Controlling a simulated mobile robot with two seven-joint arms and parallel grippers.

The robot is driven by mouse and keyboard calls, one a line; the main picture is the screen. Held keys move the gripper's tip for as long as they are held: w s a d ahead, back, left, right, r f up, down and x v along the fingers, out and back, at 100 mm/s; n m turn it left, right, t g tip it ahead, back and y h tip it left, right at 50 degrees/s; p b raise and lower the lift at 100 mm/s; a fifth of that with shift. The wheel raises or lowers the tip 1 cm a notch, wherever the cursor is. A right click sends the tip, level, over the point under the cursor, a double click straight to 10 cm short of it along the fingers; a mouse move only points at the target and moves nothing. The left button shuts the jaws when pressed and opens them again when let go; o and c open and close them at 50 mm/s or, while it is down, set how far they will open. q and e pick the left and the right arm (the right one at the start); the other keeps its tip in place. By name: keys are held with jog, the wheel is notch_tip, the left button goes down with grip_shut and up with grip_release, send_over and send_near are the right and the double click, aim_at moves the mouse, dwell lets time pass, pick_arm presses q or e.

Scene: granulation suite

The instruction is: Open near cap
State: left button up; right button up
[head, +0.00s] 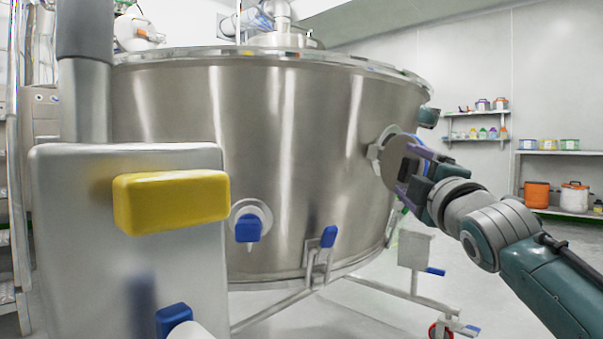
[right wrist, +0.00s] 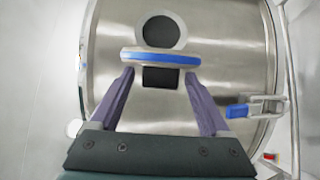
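The near cap is a round metal disc (head: 393,158) on the right side of the big steel vessel. It fills much of the right wrist view (right wrist: 225,65), seen face on. A bar handle with a blue strip (right wrist: 160,59) crosses its middle, below a dark round spot. My right gripper (head: 409,168) is in front of the cap. Its two purple fingers are spread wide in the right wrist view (right wrist: 160,75), with tips near the two ends of the handle. I cannot tell whether they touch it. My left gripper is not in view.
The steel vessel (head: 285,150) fills the middle. A grey housing with a yellow block (head: 170,203) stands close at left. A blue-tipped latch (right wrist: 238,111) sits at the cap's right edge. Shelves (head: 560,152) with containers line the right wall. Floor shows at lower right.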

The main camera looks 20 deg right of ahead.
grip_shut()
dwell(0.4)
